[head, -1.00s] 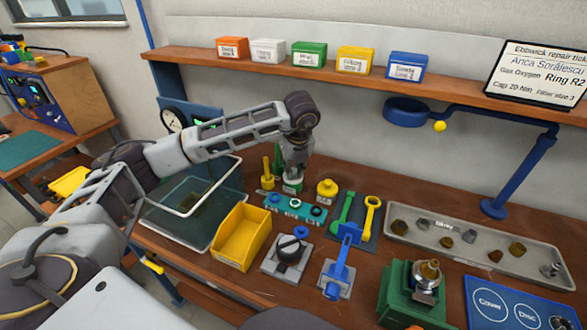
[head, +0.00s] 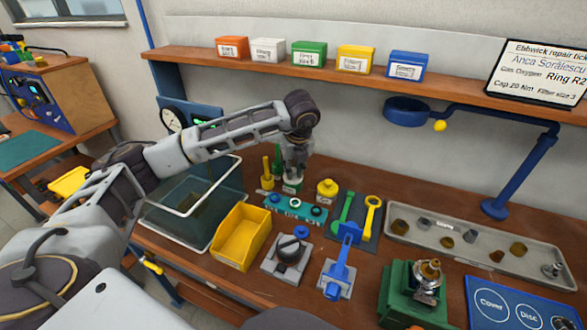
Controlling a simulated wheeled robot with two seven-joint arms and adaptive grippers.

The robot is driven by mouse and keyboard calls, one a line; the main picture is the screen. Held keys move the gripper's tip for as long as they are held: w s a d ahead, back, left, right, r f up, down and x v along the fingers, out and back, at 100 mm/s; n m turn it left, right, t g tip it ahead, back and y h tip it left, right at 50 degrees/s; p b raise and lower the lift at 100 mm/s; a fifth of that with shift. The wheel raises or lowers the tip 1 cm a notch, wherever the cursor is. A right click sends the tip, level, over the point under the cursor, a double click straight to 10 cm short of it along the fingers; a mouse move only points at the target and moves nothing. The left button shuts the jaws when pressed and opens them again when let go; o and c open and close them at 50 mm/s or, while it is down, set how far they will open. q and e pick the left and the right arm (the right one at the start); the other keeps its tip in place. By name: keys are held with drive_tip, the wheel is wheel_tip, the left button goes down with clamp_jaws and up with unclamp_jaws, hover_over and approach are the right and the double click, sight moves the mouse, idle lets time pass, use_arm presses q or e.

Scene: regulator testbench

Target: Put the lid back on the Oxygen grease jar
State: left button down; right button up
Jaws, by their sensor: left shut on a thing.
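A small white jar with a green label band (head: 292,186) stands on the bench behind the teal ring holder. My left gripper (head: 294,172) points straight down directly over this jar, with its fingertips at the jar's top. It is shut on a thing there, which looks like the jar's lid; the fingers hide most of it. I cannot tell whether the lid is seated on the jar. A yellow jar with its lid on (head: 327,189) stands to the right. My right gripper is not in view.
Yellow and green bottles stand close to the left of the gripper. A teal ring holder (head: 295,207), yellow bin (head: 241,236), wrench stand (head: 352,218) and grey parts tray (head: 470,243) lie in front and to the right. A glass tank (head: 180,220) stands left, under my arm.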

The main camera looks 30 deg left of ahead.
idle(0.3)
use_arm(q)
drive_tip(key=c, duration=1.3)
unclamp_jaws()
drive_tip(key=shift+o, duration=0.2)
drive_tip(key=o, duration=0.5)
drive_tip(key=shift+r, duration=0.2)
drive_tip(key=shift+r+p, duration=1.6)
drive_tip(key=shift+r, duration=1.75)
clamp_jaws()
